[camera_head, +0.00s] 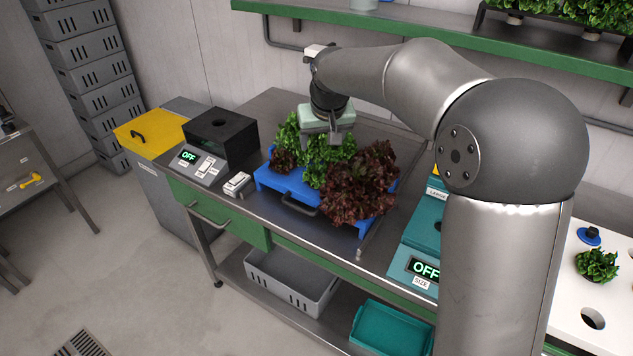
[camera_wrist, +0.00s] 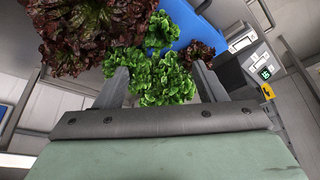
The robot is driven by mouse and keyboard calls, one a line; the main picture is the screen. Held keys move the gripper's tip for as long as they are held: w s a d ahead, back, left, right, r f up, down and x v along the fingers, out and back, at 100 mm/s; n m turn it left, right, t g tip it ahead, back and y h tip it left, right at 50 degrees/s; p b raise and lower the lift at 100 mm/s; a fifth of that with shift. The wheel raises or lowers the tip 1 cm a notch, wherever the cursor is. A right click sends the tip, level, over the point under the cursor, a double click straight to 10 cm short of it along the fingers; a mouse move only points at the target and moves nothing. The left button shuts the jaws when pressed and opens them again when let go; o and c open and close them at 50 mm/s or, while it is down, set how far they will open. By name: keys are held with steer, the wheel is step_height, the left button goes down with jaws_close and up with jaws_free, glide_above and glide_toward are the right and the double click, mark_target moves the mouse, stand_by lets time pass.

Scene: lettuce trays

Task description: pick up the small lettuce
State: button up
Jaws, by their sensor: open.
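My gripper (camera_head: 334,136) is open above the blue tray (camera_head: 292,183), pointing down. In the wrist view its two fingers (camera_wrist: 161,82) stand either side of a green lettuce (camera_wrist: 160,78), which looks uncaught; whether they touch it I cannot tell. Beyond it in that view is another green lettuce (camera_wrist: 162,30). The small dark red lettuce (camera_wrist: 193,56) is outside the fingers, to the right; it also shows at the tray's left in the head view (camera_head: 283,160). A large dark red lettuce (camera_head: 358,185) fills the tray's right side.
A black box with an OFF display (camera_head: 220,138) stands left of the tray, and a teal OFF unit (camera_head: 413,260) right. A small green lettuce (camera_head: 597,264) sits on the white board (camera_head: 620,290). A green shelf (camera_head: 430,38) runs above the table's back.

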mark_target(318, 172)
steer(key=p+x, duration=0.1)
steer(key=x, duration=0.9)
steer(key=shift+a+f+p, duration=0.1)
steer(key=shift+f+p, duration=0.1)
steer(key=shift+p, duration=0.15)
steer(key=shift+s+p+x, duration=0.15)
steer(key=shift+p+x, duration=0.3)
steer(key=shift+x, duration=0.9)
steer(key=shift+s+p+x, duration=0.1)
steer(key=shift+p+x, duration=0.35)
steer(key=shift+x, duration=0.85)
steer(key=shift+f, duration=0.1)
steer(key=c, duration=1.3)
